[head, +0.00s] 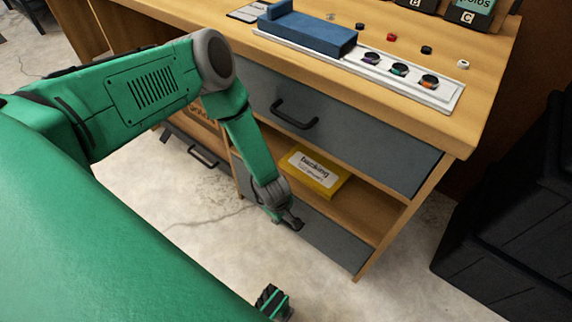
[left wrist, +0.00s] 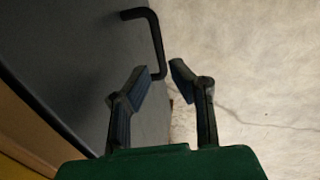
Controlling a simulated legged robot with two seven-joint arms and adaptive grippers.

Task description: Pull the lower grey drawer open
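The lower grey drawer (head: 335,248) is the low grey front under the open shelf of the wooden bench. It looks shut. My left gripper (head: 293,224) is in front of it and hides its handle in the head view. In the left wrist view, the drawer front (left wrist: 70,60) fills the left side, with its black bar handle (left wrist: 156,40). My left gripper (left wrist: 160,78) is open there, with the handle's near end in line with the finger gap. I cannot tell whether they touch. My right gripper (head: 273,300) shows only partly at the bottom edge.
An upper grey drawer (head: 350,125) with a black handle (head: 294,114) is above. A yellow box (head: 314,172) lies on the shelf between. A blue block and white tray (head: 440,93) sit on the bench top. Black crates (head: 510,210) stand at right. The concrete floor in front is clear.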

